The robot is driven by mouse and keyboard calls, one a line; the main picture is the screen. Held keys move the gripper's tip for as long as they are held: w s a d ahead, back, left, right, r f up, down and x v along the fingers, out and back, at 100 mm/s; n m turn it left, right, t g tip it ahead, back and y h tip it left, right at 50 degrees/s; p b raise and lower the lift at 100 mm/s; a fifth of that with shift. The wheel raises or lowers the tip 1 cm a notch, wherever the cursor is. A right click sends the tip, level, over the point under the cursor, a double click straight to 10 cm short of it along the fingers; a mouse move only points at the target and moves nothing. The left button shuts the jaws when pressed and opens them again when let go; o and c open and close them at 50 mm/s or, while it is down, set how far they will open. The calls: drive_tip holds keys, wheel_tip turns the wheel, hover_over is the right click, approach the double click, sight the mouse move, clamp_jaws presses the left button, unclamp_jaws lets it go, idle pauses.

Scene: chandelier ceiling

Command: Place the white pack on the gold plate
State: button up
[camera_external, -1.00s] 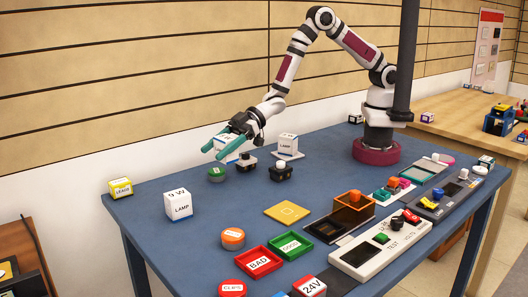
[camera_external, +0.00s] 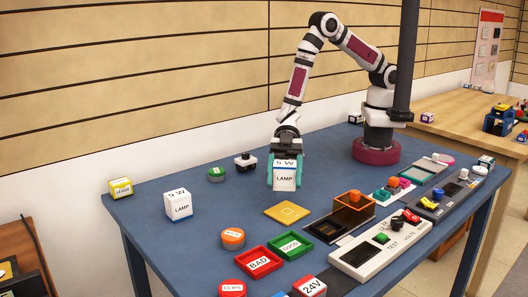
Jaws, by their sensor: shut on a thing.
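My gripper (camera_external: 285,170), with teal fingers, is shut on a white pack (camera_external: 285,181) marked "5 W LAMP". It points down and holds the pack upright, with a finger on each side. The gold plate (camera_external: 287,211) is a flat yellow square on the blue table, just in front of and below the pack in the picture. The pack appears to be above the table and behind the plate. The exact height is hard to tell. A second white pack (camera_external: 178,205), marked "9 W LAMP", stands at the left of the table.
A red BAD tray (camera_external: 259,273) and a green tray (camera_external: 291,256) lie in front of the plate. An orange-walled box (camera_external: 354,212) and a white test panel (camera_external: 380,246) are to its right. An orange round tin (camera_external: 233,238) is at its left.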

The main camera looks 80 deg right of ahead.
sight(288, 179)
drive_tip(key=shift+s+a+f, duration=0.25)
drive_tip(key=shift+a+f, duration=0.2)
drive_tip(key=shift+a, duration=0.1)
drive_tip(key=shift+s+a+f, duration=0.25)
drive_tip(key=shift+a+f, duration=0.2)
drive_tip(key=shift+a, duration=0.1)
drive_tip(key=shift+f, duration=1.8)
drive_tip(key=o, duration=1.4)
drive_tip(key=shift+f, duration=0.15)
